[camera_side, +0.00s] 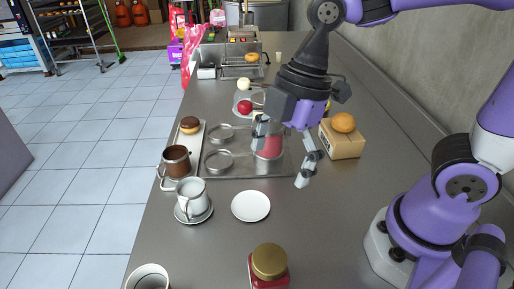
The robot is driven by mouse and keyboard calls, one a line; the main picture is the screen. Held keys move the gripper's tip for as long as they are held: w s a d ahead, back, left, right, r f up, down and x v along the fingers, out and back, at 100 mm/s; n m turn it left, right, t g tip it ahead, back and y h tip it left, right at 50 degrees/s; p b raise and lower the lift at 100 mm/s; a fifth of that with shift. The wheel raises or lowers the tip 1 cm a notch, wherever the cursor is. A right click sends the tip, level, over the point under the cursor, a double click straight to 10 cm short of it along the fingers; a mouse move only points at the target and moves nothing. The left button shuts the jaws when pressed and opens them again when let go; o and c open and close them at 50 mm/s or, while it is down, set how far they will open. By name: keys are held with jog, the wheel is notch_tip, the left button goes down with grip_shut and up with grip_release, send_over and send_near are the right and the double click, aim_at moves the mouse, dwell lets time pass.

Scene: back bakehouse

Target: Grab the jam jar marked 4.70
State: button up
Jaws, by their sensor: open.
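A jam jar (268,269) with a gold lid and red contents stands at the front edge of the picture, its lower part cut off. A second red, jar-like thing (268,148) stands on the metal tray (248,172), behind and between my gripper's fingers; its top is hidden by the gripper. No price mark can be read on either. My gripper (283,157) is open, with its fingers apart and pointing down over the tray's right part. I cannot tell whether a finger touches the red thing.
A white saucer (250,206), a white cup (191,192) and a brown mug (176,161) stand in front and left. A wooden block (341,142) bearing an orange bun stands right of my gripper. Metal rings lie on the tray.

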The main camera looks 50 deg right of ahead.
aim_at(267, 251)
jog(key=s+a+f+n+g, duration=0.1)
jog(key=a+f+n, duration=0.1)
jog(key=n, duration=0.2)
jog(key=s+a+f+n+g, duration=0.1)
jog(key=a+f+n+g, duration=0.1)
jog(key=a+n, duration=0.1)
jog(key=s+a+f+n+g, duration=0.1)
jog(key=s+a+f+n, duration=0.1)
jog(key=n, duration=0.3)
jog(key=shift+a+f, duration=0.15)
jog(key=shift+f, duration=0.3)
jog(key=x, duration=0.6)
jog(key=shift+f, duration=0.1)
jog(key=c, duration=1.4)
